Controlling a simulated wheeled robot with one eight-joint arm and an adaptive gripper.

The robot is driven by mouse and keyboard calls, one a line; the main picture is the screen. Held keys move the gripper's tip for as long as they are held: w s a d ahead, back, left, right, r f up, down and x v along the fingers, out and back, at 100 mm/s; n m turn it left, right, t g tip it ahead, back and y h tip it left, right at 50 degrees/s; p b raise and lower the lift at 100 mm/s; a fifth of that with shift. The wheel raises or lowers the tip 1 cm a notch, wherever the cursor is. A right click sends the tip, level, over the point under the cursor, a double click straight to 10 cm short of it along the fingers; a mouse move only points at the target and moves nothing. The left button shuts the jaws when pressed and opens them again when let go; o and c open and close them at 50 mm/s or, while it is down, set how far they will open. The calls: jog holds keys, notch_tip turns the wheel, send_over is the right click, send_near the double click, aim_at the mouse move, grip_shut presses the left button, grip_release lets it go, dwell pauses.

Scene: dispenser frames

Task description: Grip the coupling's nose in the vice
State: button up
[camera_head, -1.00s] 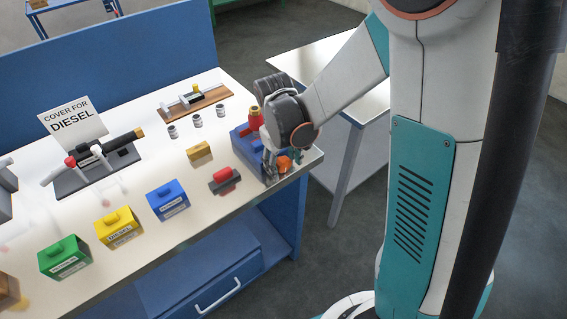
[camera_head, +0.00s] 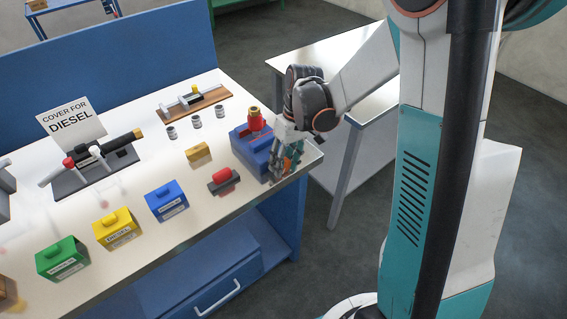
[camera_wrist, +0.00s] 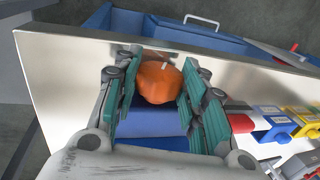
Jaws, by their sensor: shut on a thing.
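The blue vice (camera_head: 241,146) stands at the right front corner of the bench. The coupling (camera_head: 254,119), red with a brass-coloured top, stands upright at the vice; whether its nose is clamped I cannot tell. My gripper (camera_head: 284,168) is at the vice's right end, low over the bench edge. In the wrist view its teal-padded fingers are shut on the vice's orange knob (camera_wrist: 160,82). The vice's blue body (camera_wrist: 152,124) lies just behind the knob there. The coupling is not clear in the wrist view.
A red cylinder on a dark block (camera_head: 222,180), a brass block (camera_head: 198,152) and small grey cylinders (camera_head: 196,122) lie left of the vice. Blue (camera_head: 167,201), yellow (camera_head: 118,229) and green (camera_head: 63,258) boxes line the front. A side table (camera_head: 350,112) stands right.

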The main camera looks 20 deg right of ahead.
jog(key=shift+y, duration=0.4)
jog(key=o, duration=1.1)
jog(key=shift+c, duration=0.2)
jog(key=shift+r, duration=0.1)
jog(key=v, duration=1.1)
jog(key=shift+w+r, duration=0.15)
jog(key=shift+r, duration=0.25)
jog(key=shift+d, duration=0.2)
